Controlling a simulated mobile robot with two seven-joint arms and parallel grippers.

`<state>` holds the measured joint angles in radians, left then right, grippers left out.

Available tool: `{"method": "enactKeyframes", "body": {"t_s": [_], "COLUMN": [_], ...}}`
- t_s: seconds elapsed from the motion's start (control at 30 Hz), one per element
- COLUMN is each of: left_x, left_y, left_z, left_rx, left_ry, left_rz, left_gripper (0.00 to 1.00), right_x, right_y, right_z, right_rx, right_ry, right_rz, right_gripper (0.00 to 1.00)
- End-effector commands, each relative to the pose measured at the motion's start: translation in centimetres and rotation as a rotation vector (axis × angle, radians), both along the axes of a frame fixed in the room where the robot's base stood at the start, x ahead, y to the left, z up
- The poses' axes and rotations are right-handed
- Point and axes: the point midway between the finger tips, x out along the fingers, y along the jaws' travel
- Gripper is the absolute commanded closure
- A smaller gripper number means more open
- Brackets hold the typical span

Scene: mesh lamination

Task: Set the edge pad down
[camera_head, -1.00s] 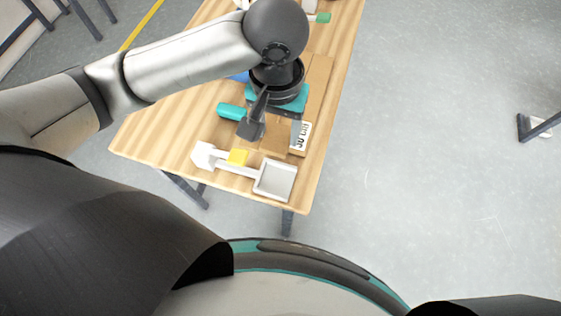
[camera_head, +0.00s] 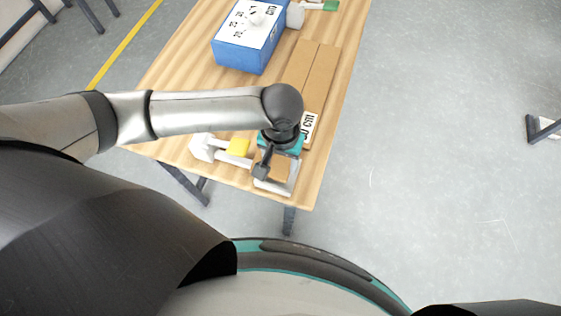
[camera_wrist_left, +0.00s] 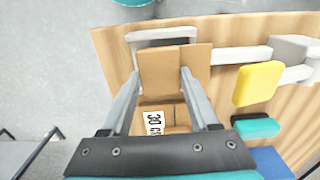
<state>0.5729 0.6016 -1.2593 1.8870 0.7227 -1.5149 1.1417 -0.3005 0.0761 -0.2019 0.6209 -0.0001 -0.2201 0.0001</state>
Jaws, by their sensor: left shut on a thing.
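The edge pad is a brown cardboard piece (camera_wrist_left: 172,68) between the fingers of my left gripper (camera_wrist_left: 161,76), which is shut on it. In the head view the left gripper (camera_head: 277,172) is over the near end of the table, at a shallow grey-white tray (camera_head: 270,187). The pad covers most of the tray, and part of the tray's rim (camera_wrist_left: 160,35) shows beyond it in the wrist view. I cannot tell whether the pad touches the tray. My right gripper is not in view.
A white bar joins the tray to a white block (camera_head: 202,148), with a yellow block (camera_head: 238,147) beside it. A long cardboard box (camera_head: 318,70) and a blue box (camera_head: 245,50) stand farther back. A teal piece (camera_wrist_left: 256,128) shows in the wrist view.

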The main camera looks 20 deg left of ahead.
Motion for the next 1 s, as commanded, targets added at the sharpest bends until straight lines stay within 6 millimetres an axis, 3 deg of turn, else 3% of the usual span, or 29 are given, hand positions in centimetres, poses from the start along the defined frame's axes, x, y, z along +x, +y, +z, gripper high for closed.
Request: {"method": "enactKeyframes", "body": {"t_s": [0.1, 0.83, 0.87, 1.0], "left_x": [0.0, 0.0, 0.0, 0.0], "left_y": [0.0, -0.1, 0.0, 0.0], "left_z": [-1.3, -2.3, -2.3, -2.3], "left_rx": [0.000, -0.001, -0.001, -0.001], "left_ry": [0.001, -0.001, -0.001, 0.000], "left_rz": [-0.001, -0.001, -0.001, -0.001], "left_gripper": [0.92, 0.92, 0.36, 0.20], "right_x": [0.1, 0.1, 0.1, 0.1], "right_y": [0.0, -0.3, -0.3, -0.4], "right_z": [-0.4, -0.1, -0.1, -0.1], "right_rx": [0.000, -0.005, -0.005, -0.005], "right_ry": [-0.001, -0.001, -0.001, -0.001], "right_rz": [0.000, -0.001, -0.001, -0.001], "right_gripper": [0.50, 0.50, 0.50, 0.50]}}
